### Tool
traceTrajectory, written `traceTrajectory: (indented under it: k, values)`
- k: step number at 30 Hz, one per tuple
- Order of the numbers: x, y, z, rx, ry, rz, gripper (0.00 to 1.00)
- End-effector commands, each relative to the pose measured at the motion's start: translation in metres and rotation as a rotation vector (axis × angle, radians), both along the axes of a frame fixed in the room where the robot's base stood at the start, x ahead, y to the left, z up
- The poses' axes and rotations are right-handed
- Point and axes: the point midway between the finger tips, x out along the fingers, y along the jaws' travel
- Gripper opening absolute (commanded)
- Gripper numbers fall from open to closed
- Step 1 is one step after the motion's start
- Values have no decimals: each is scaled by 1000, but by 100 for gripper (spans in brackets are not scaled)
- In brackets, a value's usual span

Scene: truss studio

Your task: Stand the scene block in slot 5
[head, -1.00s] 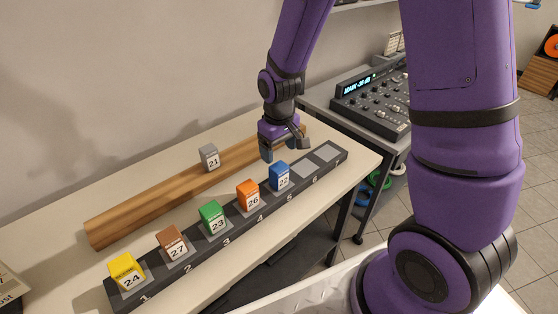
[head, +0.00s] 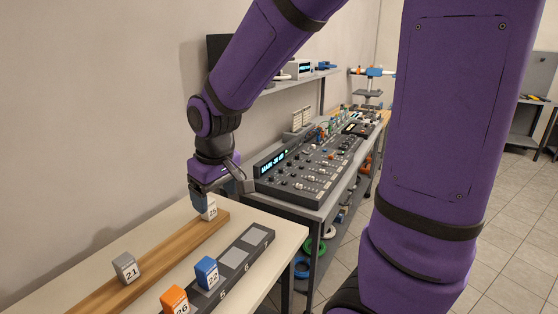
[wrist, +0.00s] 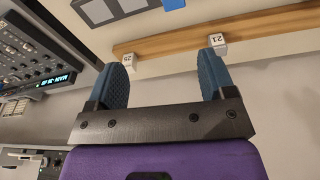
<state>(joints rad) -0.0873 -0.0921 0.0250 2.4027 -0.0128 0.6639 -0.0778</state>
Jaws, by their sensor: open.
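The grey slot strip (head: 265,228) has bare slots 6 (head: 233,258) and 7 (head: 254,236) at its far end. A blue block 22 (head: 207,274) stands in slot 5. Two pale blocks stand on the wooden ledge: a grey block 21 (head: 126,268) and another (head: 211,212) near its far end, its number too small to read surely. I cannot tell which block is the scene block. My gripper (head: 210,196) is open, close above the far pale block and partly covering it. The wrist view shows both blocks (wrist: 127,61) (wrist: 218,43) beyond the spread fingers.
An orange block 26 (head: 174,300) stands in the slot before the blue one. The wooden ledge (head: 185,252) runs along the white table (head: 280,229). A mixing console (head: 310,163) stands on the bench beyond the table's end. The wall is close on the left.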

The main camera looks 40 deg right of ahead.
Motion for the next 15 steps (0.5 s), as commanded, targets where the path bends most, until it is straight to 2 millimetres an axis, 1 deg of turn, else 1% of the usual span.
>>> traceTrajectory:
  k: [1, 6, 9, 15]
  values:
    - [-10, -4, 15, 4, -26, -14, 76]
    - [-43, -15, 53, 14, -95, -62, 76]
    - [-65, -21, 72, 21, -136, -88, 76]
    - [-110, -31, 102, 38, -215, -141, 76]
